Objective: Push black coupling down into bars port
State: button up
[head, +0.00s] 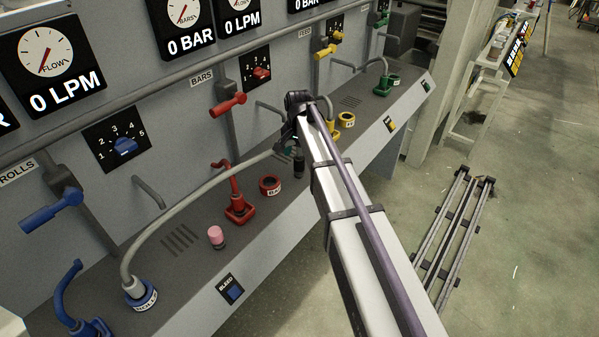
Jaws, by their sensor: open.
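The black coupling (299,165) hangs at the far end of a grey hose (190,202), above the console shelf. The bars port is a red ring (270,184) with a white label, on the shelf to the left of and below the coupling; the two look apart. My gripper (288,151) is at the end of my arm, by the hose end and just above the coupling. It is open, but its fingers are small and partly hidden by my arm, so contact with the coupling is unclear.
The hose's other end sits in the blue-ringed rolls port (141,294). A yellow port (346,120) lies beyond my arm. Pipes and gauges line the panel.

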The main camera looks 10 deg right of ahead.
aim_at(299, 157)
notch_tip(299, 157, down, 5)
jog(key=b, duration=0.4)
jog(key=shift+f, duration=0.1)
jog(key=shift+r, duration=0.25)
jog(key=shift+c, duration=0.2)
jog(key=c, duration=1.1)
